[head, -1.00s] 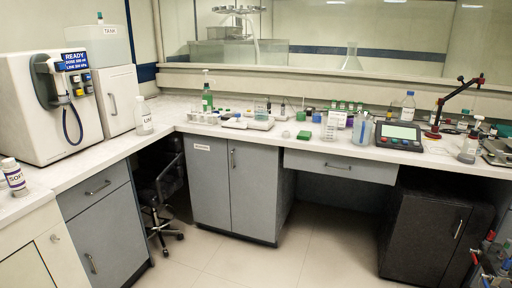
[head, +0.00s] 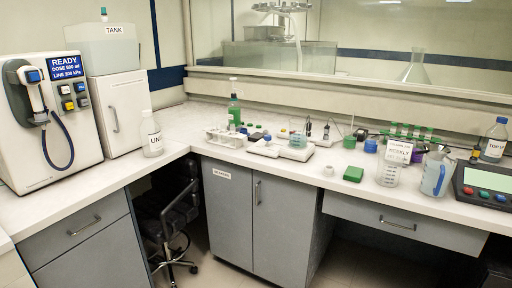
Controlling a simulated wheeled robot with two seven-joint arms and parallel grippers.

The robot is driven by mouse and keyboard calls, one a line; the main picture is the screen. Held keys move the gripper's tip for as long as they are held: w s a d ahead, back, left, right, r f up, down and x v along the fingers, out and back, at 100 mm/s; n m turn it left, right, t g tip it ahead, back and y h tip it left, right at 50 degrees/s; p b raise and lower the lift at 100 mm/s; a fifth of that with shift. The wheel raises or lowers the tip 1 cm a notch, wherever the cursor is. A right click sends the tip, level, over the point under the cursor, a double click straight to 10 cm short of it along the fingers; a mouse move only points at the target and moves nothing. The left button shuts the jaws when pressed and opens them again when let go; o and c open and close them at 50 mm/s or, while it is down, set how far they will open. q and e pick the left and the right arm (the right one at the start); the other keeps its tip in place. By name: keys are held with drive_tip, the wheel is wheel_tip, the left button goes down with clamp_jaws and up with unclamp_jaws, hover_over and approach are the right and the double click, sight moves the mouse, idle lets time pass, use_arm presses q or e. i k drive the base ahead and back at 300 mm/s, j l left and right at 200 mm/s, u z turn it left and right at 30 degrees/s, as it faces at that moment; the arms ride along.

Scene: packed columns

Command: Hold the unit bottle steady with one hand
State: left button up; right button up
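The unit bottle (head: 152,136) is a white bottle with a narrow neck and a dark-lettered label that seems to begin "UNI". It stands upright on the counter near the inner corner, to the right of the tank cabinet. Nothing touches it. Neither of my grippers is in the head view.
A dispenser (head: 48,120) with a hose and a "READY" screen stands on the left counter beside the white tank cabinet (head: 116,115). A chair (head: 170,225) sits under the corner. Bottles, racks and a labelled jug (head: 391,165) crowd the right counter. The front left counter (head: 70,190) is clear.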

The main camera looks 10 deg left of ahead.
sight(149, 132)
drive_tip(key=i+u, duration=0.45)
drive_tip(key=i+l+u, duration=0.1)
drive_tip(key=i+u, duration=0.35)
drive_tip(key=i, duration=0.15)
drive_tip(key=i+l+u, duration=0.6)
drive_tip(key=i, duration=0.15)
drive_tip(key=i+l+u, duration=0.2)
drive_tip(key=i, duration=0.15)
